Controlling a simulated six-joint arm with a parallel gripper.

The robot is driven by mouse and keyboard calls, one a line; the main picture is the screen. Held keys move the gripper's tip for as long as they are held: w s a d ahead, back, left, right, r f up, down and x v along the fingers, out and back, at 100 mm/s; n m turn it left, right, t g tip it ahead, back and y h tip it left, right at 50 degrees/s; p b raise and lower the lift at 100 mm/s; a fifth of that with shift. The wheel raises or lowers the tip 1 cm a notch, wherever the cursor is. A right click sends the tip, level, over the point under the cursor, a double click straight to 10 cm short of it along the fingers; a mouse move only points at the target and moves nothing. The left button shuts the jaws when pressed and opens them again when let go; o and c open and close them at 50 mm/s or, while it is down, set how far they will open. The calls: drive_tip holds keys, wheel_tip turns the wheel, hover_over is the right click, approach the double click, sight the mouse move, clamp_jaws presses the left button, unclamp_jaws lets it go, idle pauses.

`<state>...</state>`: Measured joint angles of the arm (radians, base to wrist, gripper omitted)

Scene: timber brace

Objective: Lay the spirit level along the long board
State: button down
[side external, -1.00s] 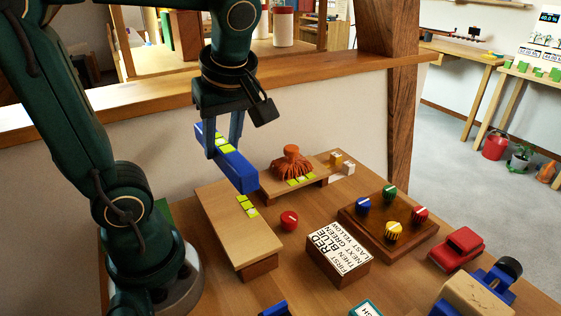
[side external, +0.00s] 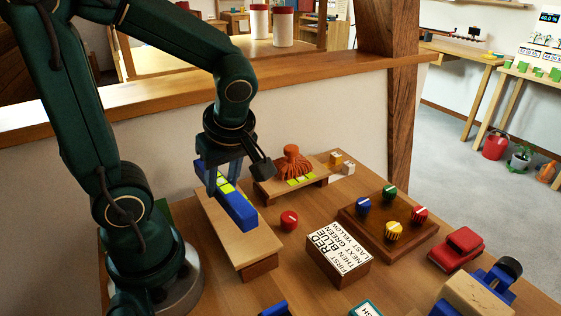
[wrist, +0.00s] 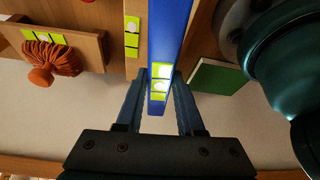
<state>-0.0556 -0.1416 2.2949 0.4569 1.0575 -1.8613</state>
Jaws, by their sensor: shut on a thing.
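The spirit level is a long blue bar (side external: 238,211) with yellow-green patches. My gripper (side external: 222,183) is shut on it, with one finger on each side, as the wrist view also shows for the level (wrist: 170,40) and the gripper (wrist: 157,85). The long board (side external: 253,251) is a pale wooden plank on blocks. The level is over the board, roughly along its length; I cannot tell whether they touch. In the wrist view yellow-green marks on the board (wrist: 134,62) show just left of the level. The level hides part of the board.
A shorter raised board (side external: 272,190) with an orange tasselled object (side external: 292,163) stands behind. A red knob (side external: 289,220) sits close right of the long board. A lettered block (side external: 338,262) and a tray with coloured knobs (side external: 404,240) lie further right.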

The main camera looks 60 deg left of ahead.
drive_tip(key=shift+f, duration=1.85)
drive_tip(key=shift+c, duration=2.2)
unclamp_jaws()
drive_tip(key=shift+r, duration=0.1)
drive_tip(key=shift+r, duration=3.4)
